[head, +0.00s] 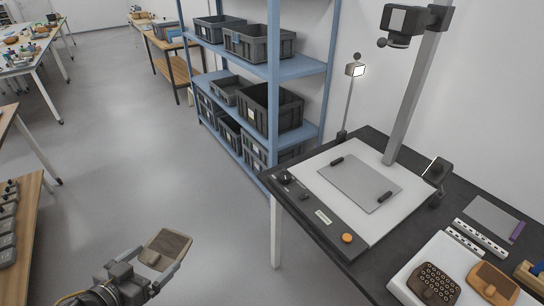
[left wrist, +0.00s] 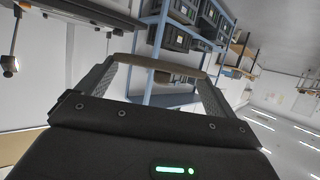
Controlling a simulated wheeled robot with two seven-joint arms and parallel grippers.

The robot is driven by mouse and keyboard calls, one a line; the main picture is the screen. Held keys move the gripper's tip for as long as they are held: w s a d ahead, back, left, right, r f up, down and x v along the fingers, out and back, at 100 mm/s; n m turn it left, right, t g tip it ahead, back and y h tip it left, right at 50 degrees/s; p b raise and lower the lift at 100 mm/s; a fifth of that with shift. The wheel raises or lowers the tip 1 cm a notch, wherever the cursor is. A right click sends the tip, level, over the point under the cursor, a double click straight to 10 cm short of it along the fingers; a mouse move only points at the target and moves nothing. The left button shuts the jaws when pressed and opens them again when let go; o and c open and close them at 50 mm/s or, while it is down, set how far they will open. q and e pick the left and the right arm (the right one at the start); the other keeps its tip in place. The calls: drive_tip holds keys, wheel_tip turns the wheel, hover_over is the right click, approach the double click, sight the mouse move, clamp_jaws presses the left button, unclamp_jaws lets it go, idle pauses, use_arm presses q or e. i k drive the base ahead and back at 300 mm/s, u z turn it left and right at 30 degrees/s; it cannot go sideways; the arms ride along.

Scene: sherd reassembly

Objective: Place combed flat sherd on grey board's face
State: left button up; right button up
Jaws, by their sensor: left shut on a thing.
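My left gripper (head: 162,256) is at the bottom left of the head view, shut on a brown flat sherd (head: 167,244). In the left wrist view the sherd (left wrist: 157,64) is seen edge-on, spanning between the two fingertips. Combing on its surface is too small to make out clearly. The grey board (head: 360,182) lies on the white base plate of a copy stand, to the right and farther away, with two small black bars on it. Its face is bare between them. The held sherd is well apart from the board, above the floor. My right gripper is not in view.
The dark table (head: 370,150) carries the stand's column (head: 410,95) and lamps. A white tray (head: 405,285) at bottom right holds a dotted dark sherd (head: 434,284) and an orange-brown piece (head: 493,284). A blue shelf (head: 270,70) with crates stands behind. Open floor lies between.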

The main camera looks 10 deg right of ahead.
sight(359, 179)
drive_tip(key=z, duration=0.9)
drive_tip(key=i, duration=1.05)
drive_tip(key=z, duration=1)
